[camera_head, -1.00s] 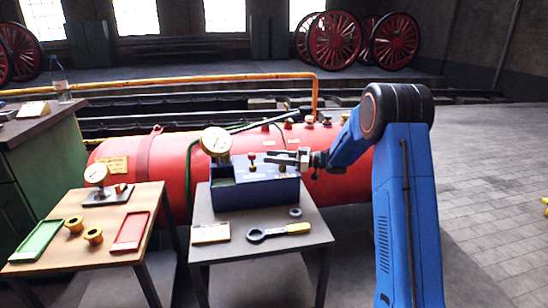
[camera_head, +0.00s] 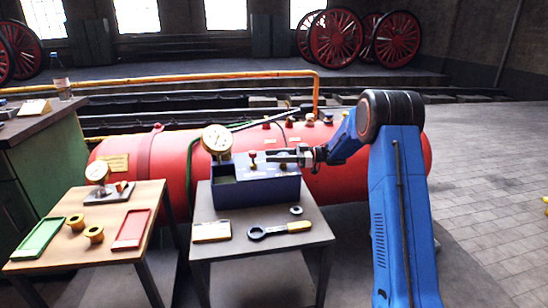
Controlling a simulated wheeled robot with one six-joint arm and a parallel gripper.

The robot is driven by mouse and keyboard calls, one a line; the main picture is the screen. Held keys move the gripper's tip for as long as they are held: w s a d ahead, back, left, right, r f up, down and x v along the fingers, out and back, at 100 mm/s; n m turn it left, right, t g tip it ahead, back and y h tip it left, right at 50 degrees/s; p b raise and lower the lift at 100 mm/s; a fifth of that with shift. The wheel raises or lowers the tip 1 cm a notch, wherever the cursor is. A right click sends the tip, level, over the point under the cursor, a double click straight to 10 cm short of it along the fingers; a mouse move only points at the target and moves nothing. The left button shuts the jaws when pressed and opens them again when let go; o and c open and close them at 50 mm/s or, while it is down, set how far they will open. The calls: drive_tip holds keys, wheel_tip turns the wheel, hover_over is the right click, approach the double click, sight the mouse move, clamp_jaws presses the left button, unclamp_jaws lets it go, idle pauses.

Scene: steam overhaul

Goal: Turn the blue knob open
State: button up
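A dark blue box (camera_head: 257,191) with controls on its top stands on the grey table in the middle. A small red knob (camera_head: 252,155) stands upright on its top, left of my gripper. My gripper (camera_head: 276,155) reaches in from the right, level, with its fingers over the right part of the box top. It covers part of that top, and I cannot make out a blue knob there. The fingers are too small to tell whether they are open or shut, or whether they touch anything.
A pressure gauge (camera_head: 216,139) stands at the box's back left. A yellow-handled wrench (camera_head: 280,230), a ring (camera_head: 296,211) and a label plate (camera_head: 211,232) lie in front of the box. A red boiler (camera_head: 365,172) lies close behind. A wooden table (camera_head: 75,248) stands to the left.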

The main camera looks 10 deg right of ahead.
drive_tip(key=o, duration=0.4)
drive_tip(key=shift+d, duration=0.1)
drive_tip(key=d, duration=0.5)
drive_tip(key=s+d, duration=0.1)
drive_tip(key=d, duration=0.5)
drive_tip(key=s+d, duration=0.1)
drive_tip(key=d, duration=0.5)
drive_tip(key=shift+s, duration=0.2)
